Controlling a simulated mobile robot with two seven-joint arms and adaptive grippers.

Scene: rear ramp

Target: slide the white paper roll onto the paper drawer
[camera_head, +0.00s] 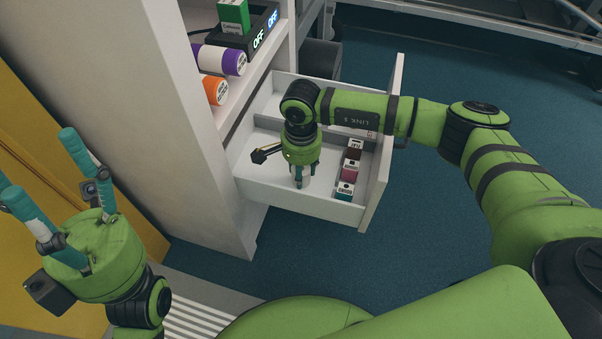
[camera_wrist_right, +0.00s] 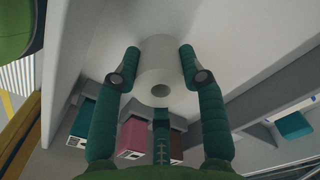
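The white paper roll (camera_wrist_right: 158,72) sits between the fingers of my right gripper (camera_wrist_right: 160,75), with its round end and core hole facing the right wrist camera. Two fingertips press against its sides, and the third finger is below it. In the head view my right gripper (camera_head: 304,178) points down into the open drawer (camera_head: 290,201), close to its floor; the roll is mostly hidden there by the fingers. I cannot tell whether the roll touches the drawer floor. My left gripper (camera_head: 42,170) is open and empty at the left, away from the drawer.
Several small boxes (camera_head: 349,172) line the drawer's right side, near the right gripper. A black object (camera_head: 262,155) lies left of it.

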